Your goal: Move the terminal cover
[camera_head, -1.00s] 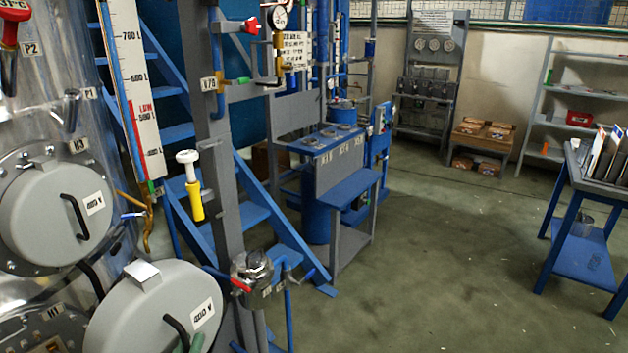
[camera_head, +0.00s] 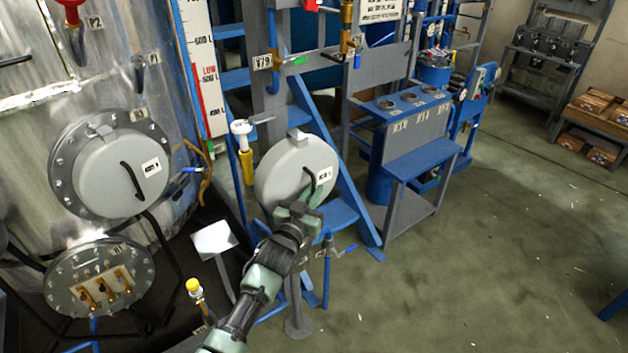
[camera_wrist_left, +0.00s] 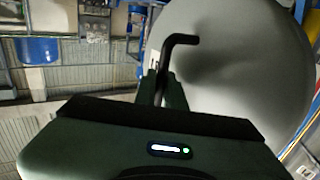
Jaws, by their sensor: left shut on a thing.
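The grey round terminal cover (camera_head: 284,170) with a black bar handle and a white label is held up in front of the blue stairs. My left gripper (camera_head: 308,196) is shut on its handle. In the left wrist view the fingers (camera_wrist_left: 163,88) close on the black handle, and the grey cover (camera_wrist_left: 235,60) fills the right side. The round flange marked H1 (camera_head: 98,286) at the lower left is uncovered and shows brass terminals. The cover is clear of it, to its upper right. My right gripper is not in view.
A second round grey cover (camera_head: 122,180) is on the metal tank above the terminals. A grey post and the blue stairs (camera_head: 338,214) stand behind the held cover. A blue-topped bench (camera_head: 424,158) is further right. The floor (camera_head: 460,270) at right is clear.

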